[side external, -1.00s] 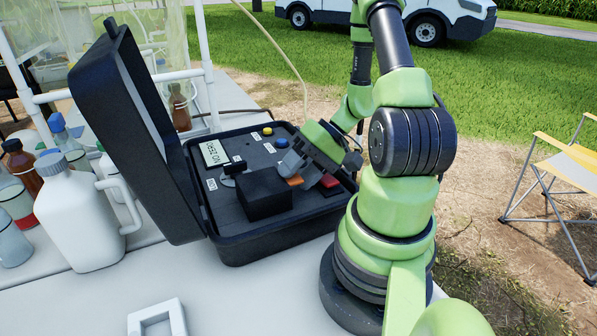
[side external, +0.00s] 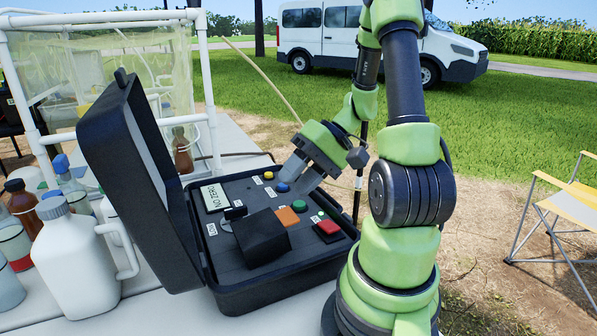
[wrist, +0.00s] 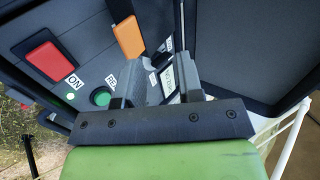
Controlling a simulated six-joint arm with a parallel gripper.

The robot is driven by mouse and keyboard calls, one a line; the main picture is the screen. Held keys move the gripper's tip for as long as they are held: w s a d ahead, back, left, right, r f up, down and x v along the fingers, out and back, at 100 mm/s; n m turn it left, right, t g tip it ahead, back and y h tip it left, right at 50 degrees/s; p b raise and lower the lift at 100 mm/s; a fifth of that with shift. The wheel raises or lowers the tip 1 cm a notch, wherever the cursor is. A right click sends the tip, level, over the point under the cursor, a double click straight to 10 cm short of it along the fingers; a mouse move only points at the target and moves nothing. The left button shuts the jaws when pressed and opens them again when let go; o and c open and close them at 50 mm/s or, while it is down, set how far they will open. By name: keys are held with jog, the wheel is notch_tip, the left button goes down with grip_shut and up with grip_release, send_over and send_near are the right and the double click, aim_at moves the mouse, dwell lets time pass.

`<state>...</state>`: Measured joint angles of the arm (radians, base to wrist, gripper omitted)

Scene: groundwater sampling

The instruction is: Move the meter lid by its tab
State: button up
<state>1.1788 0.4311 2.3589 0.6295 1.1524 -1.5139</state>
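The meter is an open black case (side external: 245,300) on the white table. The wrist view shows a dark panel, likely that lid (wrist: 245,45), at the upper right. My gripper (side external: 296,178) is over the far right part of the control panel, well right of the lid and not touching the tab. Its two fingers are apart and empty, as the wrist view (wrist: 155,88) also shows.
A white jug (side external: 75,265) and several bottles stand close left of the lid.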

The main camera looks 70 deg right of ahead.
jog(key=shift+r, duration=0.65)
jog(key=shift+c, duration=1.3)
jog(key=shift+a+r+n, duration=0.1)
jog(key=shift+a+n, duration=0.1)
jog(key=shift+n, duration=0.3)
jog(key=c, duration=0.3)
jog(key=a+n+g, duration=0.1)
jog(key=n+g, duration=0.1)
jog(key=n, duration=0.1)
jog(key=a+r+n+g, duration=0.1)
jog(key=n+g, duration=0.1)
jog(key=a+r+n+g, duration=0.1)
jog(key=n+g, duration=0.1)
jog(key=n, duration=0.1)
jog(key=shift+w+r+n+h, duration=0.1)
jog(key=shift+w+n+h, duration=0.2)
jog(key=shift+w+h, duration=0.1)
grip_shut()
notch_tip(320, 180, up, 5)
jog(key=n+g+h, duration=0.2)
jog(key=n+h, duration=0.4)
jog(key=n, duration=0.2)
send_over(291, 212)
jog(key=w+a, duration=0.2)
jog(key=h, duration=0.1)
jog(key=f, duration=0.4)
jog(key=s+d+f, duration=0.1)
jog(key=f, duration=0.8)
jog(key=shift+s+d, duration=0.3)
jog(key=shift+d, duration=0.05)
